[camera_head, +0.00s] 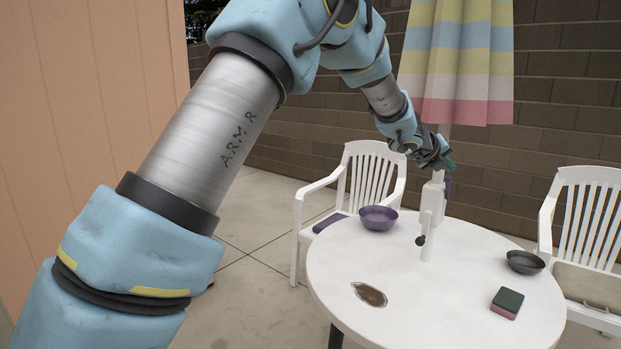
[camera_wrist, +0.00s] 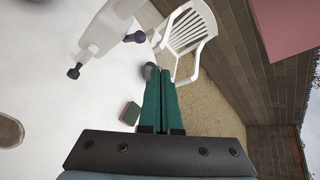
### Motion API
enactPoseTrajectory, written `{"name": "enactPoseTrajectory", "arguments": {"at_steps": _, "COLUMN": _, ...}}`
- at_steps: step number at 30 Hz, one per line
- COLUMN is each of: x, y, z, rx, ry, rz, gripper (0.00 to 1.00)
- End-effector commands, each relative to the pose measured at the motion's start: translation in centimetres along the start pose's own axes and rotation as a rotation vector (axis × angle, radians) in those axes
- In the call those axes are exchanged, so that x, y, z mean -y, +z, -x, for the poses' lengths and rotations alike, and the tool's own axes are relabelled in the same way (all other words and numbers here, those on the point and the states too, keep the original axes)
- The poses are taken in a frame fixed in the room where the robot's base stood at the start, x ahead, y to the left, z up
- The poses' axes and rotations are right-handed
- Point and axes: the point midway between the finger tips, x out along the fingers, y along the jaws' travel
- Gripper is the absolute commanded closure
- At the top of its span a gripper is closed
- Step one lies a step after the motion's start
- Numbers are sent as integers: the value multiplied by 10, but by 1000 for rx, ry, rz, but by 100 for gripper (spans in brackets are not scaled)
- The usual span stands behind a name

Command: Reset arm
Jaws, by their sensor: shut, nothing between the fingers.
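My gripper (camera_head: 449,164) is raised above the round white table (camera_head: 450,320), close to the top of the white umbrella pole and its crank housing (camera_head: 432,205). In the wrist view its two green fingers (camera_wrist: 161,78) lie together with nothing visible between them. My arm reaches across from the lower left of the head view, bent at the top.
On the table are a purple bowl (camera_head: 378,217), a dark bowl (camera_head: 525,262), a green and pink sponge (camera_head: 507,302) and a brown stain or dish (camera_head: 370,294). White chairs (camera_head: 368,178) (camera_head: 585,215) stand behind. A striped umbrella (camera_head: 457,60) hangs near my forearm; a brick wall stands behind.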

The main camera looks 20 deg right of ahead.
Motion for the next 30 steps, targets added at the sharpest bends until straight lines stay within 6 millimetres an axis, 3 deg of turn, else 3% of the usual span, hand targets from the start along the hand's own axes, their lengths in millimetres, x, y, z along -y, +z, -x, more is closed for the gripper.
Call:
{"name": "enactPoseTrajectory", "arguments": {"at_steps": 4, "x": -12, "y": 7, "z": 6, "rx": 13, "ry": 22, "rz": 44, "gripper": 100}}
{"name": "enactPoseTrajectory", "arguments": {"at_steps": 7, "x": -44, "y": 24, "z": 25, "rx": 53, "ry": 82, "rz": 172, "gripper": 100}}
{"name": "enactPoseTrajectory", "arguments": {"at_steps": 12, "x": -137, "y": 56, "z": 87, "rx": 185, "ry": 247, "rz": 565, "gripper": 100}}
{"name": "enactPoseTrajectory", "arguments": {"at_steps": 17, "x": -225, "y": 64, "z": 164, "rx": 351, "ry": 396, "rz": 984, "gripper": 100}}
{"name": "enactPoseTrajectory", "arguments": {"at_steps": 21, "x": -293, "y": 48, "z": 240, "rx": 527, "ry": 510, "rz": 1362, "gripper": 100}}
{"name": "enactPoseTrajectory", "arguments": {"at_steps": 23, "x": -318, "y": 35, "z": 274, "rx": 611, "ry": 553, "rz": 1527, "gripper": 100}}
{"name": "enactPoseTrajectory", "arguments": {"at_steps": 27, "x": -365, "y": -11, "z": 353, "rx": 833, "ry": 639, "rz": 1925, "gripper": 100}}
{"name": "enactPoseTrajectory", "arguments": {"at_steps": 30, "x": -386, "y": -54, "z": 406, "rx": 1013, "ry": 684, "rz": 2213, "gripper": 100}}
